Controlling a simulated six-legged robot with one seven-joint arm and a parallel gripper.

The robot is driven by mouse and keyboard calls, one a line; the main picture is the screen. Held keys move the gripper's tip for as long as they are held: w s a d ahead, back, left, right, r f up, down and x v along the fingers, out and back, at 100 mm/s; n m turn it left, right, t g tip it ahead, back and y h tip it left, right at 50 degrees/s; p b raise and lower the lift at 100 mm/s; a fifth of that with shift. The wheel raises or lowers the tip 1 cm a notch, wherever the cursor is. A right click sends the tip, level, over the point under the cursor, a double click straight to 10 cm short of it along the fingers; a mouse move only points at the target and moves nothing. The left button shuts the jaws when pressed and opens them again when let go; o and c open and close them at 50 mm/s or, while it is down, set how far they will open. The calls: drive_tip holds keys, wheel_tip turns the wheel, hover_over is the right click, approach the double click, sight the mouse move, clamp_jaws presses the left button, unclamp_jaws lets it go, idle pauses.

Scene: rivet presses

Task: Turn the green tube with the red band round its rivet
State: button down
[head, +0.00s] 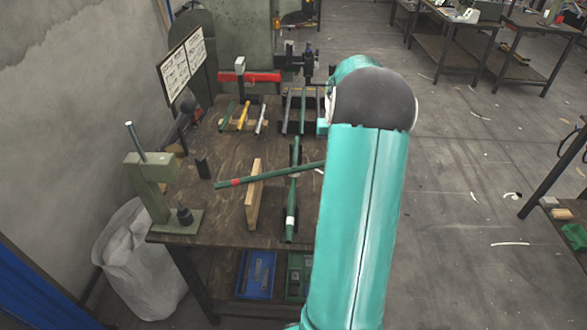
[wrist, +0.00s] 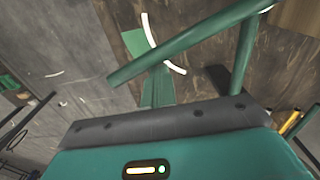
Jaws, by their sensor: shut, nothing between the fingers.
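The green tube with the red band (head: 235,183) lies nearly crosswise over the bench, its banded end to the left and over a wooden block (head: 254,195). It crosses a second green tube with a white band (head: 291,220), where the rivet seems to be; the rivet itself is too small to make out. In the wrist view a green tube (wrist: 180,45) runs from centre left to the top right and meets another green tube (wrist: 243,65). My gripper (wrist: 170,122) shows its dark front edge below the tube, apart from it, shut and empty. In the head view my arm hides it.
A green press (head: 150,190) stands at the bench's left front corner. More tubes (head: 243,115) lie on a rack at the back, near a red bar (head: 250,77). The floor to the right is mostly open.

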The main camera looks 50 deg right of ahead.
drive_tip(key=shift+s+a+m, duration=0.3)
drive_tip(key=shift+s+m, duration=0.4)
drive_tip(key=shift+s, duration=0.05)
drive_tip(key=shift+w+d, duration=0.3)
drive_tip(key=shift+w, duration=0.65)
drive_tip(key=shift+r, duration=0.1)
wheel_tip(320, 180, up, 7)
idle(0.4)
idle(0.6)
